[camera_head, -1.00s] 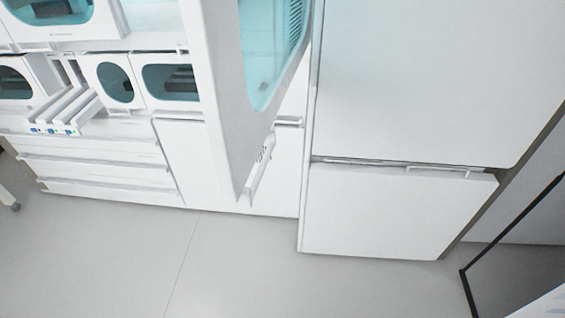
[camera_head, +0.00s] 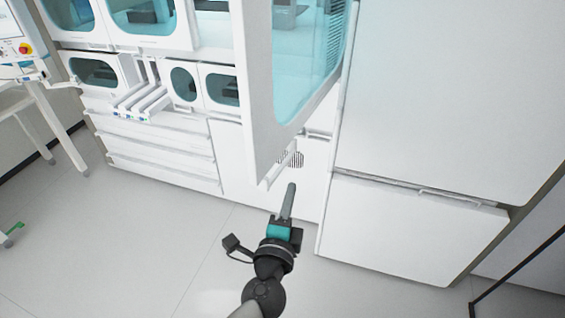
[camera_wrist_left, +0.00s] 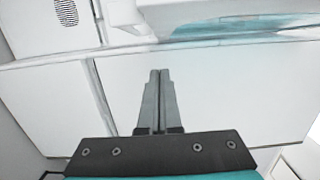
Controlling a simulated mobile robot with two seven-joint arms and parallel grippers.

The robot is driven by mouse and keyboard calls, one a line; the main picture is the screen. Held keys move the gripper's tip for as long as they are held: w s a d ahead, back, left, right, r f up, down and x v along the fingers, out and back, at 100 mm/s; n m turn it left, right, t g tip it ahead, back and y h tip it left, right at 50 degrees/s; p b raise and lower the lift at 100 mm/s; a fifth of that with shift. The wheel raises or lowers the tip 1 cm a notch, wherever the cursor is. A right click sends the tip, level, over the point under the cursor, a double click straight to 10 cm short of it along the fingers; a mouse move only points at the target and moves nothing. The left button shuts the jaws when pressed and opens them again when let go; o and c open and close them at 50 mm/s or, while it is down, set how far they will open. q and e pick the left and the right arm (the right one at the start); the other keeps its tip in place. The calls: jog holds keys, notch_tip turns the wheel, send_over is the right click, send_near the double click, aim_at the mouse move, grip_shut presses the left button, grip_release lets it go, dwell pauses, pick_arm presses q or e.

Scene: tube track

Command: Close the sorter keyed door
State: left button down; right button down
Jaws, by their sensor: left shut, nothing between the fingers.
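The sorter's keyed door (camera_head: 262,112) is a tall white frame with a teal-tinted window (camera_head: 303,75). It stands swung out from the cabinet front in the head view, with a white handle bar (camera_head: 280,168) low near its bottom edge. My left gripper (camera_head: 290,188) is just below the door's lower end, pointing up toward it, its fingers together and empty. In the left wrist view the shut fingers (camera_wrist_left: 158,75) point at white panels, with a white edge and a teal strip (camera_wrist_left: 245,32) above them. Whether the fingers touch the door cannot be told. My right gripper is not in view.
White drawers (camera_head: 160,150) and small teal-windowed compartments (camera_head: 222,88) stand to the left. A tall white cabinet (camera_head: 430,90) stands right of the door. A white table (camera_head: 45,100) is at the far left. The grey floor (camera_head: 150,230) in front is clear.

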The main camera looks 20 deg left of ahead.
aim_at(284, 164)
pick_arm(q)
jog(key=w+a+p, duration=0.1)
jog(key=w+a, duration=0.3)
jog(key=w, duration=0.5)
jog(key=shift+a+p, duration=0.25)
jog(key=shift+p, duration=0.15)
